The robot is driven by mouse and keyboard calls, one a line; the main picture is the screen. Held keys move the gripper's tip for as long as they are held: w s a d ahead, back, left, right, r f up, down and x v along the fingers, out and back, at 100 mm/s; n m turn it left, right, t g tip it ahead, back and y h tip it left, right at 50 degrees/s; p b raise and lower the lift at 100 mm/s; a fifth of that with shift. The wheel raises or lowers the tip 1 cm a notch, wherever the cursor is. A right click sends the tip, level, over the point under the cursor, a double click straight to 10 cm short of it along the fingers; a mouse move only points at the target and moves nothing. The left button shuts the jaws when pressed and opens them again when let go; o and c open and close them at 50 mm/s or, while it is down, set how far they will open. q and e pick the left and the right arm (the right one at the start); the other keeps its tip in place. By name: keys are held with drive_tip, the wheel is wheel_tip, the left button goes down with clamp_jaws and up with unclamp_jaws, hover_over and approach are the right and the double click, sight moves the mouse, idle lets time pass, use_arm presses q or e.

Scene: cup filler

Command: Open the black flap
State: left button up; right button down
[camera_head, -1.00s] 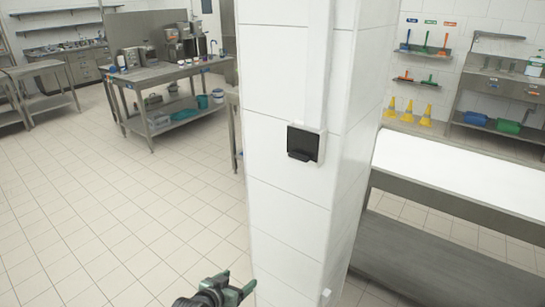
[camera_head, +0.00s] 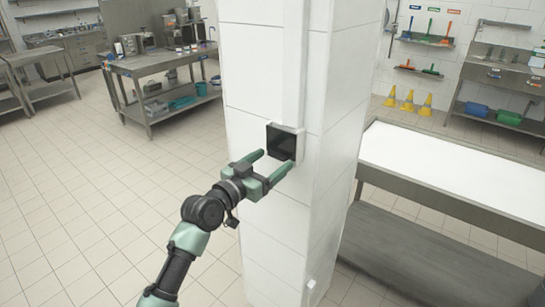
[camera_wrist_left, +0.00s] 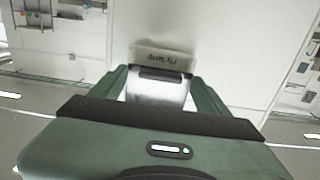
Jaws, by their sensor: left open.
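The black flap (camera_head: 281,143) is the dark square front of a small white wall box (camera_head: 299,146) on the white tiled pillar. It looks shut. My left gripper (camera_head: 275,160) is open, its two green fingers pointing at the pillar just below and in front of the flap. In the left wrist view the box (camera_wrist_left: 165,57) lies ahead, with a dark lip (camera_wrist_left: 160,75) and a bright surface between the open fingers (camera_wrist_left: 162,82). Nothing is held. I cannot tell whether a finger touches the box. My right gripper is not in view.
The white pillar (camera_head: 258,95) stands close in front of me. A long table with a white top (camera_head: 450,170) stands to its right. A steel workbench (camera_head: 160,62) with machines stands at the back left. The tiled floor (camera_head: 60,185) on the left is clear.

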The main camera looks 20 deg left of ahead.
use_arm(q)
drive_tip(key=shift+w+d, duration=0.1)
drive_tip(key=shift+w, duration=0.3)
clamp_jaws()
